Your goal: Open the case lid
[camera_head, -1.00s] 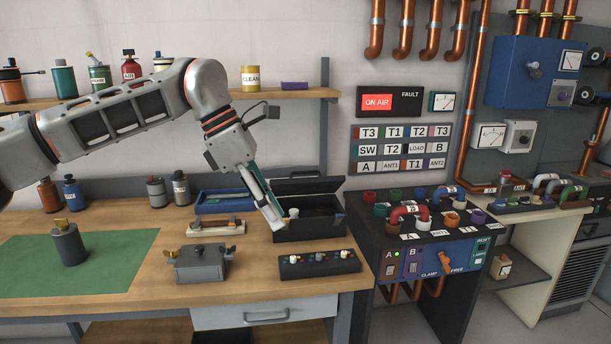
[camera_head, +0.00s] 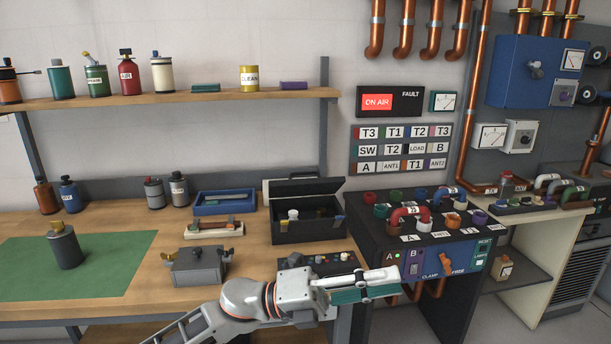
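The black case (camera_head: 296,232) stands on the workbench, right of the blue tray. Its lid (camera_head: 306,188) is raised at the back, and the front is open to view. A white-topped item and other small items show inside. My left gripper (camera_head: 385,288) is in front of the bench edge, below and to the right of the case and apart from it. White and teal finger parts show side by side; whether they are open or shut is unclear. No held object can be made out. My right gripper is not in view.
A black strip with knobs (camera_head: 341,261) lies in front of the case, partly hidden by my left arm. A grey clamp box (camera_head: 197,268), a blue tray (camera_head: 224,203) and a green mat (camera_head: 108,275) are to the left. The control console (camera_head: 430,250) stands to the right.

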